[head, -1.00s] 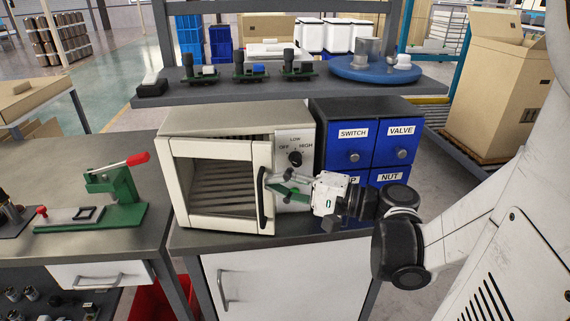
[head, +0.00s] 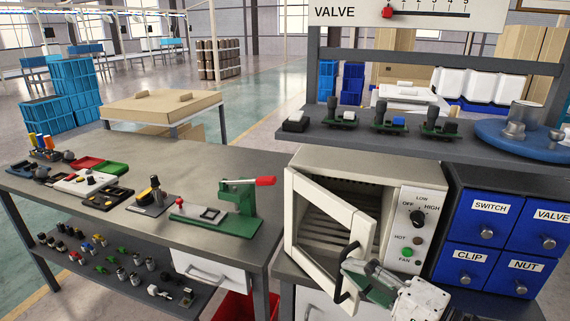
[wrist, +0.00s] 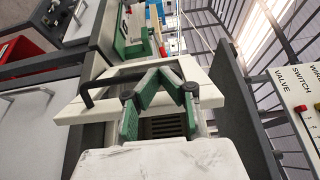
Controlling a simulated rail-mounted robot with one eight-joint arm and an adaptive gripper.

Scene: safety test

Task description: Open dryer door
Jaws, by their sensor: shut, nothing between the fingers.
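The dryer (head: 340,162) is a cream box with a dial panel on its right front. Its windowed door (head: 300,238) stands ajar, hinged at the left, with its right edge swung out toward me. The black bar handle (head: 345,278) is on that edge; it also shows in the wrist view (wrist: 84,95). My gripper (head: 356,268) is shut and empty, at the free edge of the door just right of the handle. In the wrist view its green-padded fingers (wrist: 160,76) overlap the door frame (wrist: 65,112). I cannot tell whether they touch it.
Blue labelled drawers (head: 490,235) stand close on the dryer's right. A shelf (head: 400,140) with small boards and a blue round tray (head: 515,138) runs above. A green press (head: 240,208) is on the left bench (head: 150,165). Open floor lies behind.

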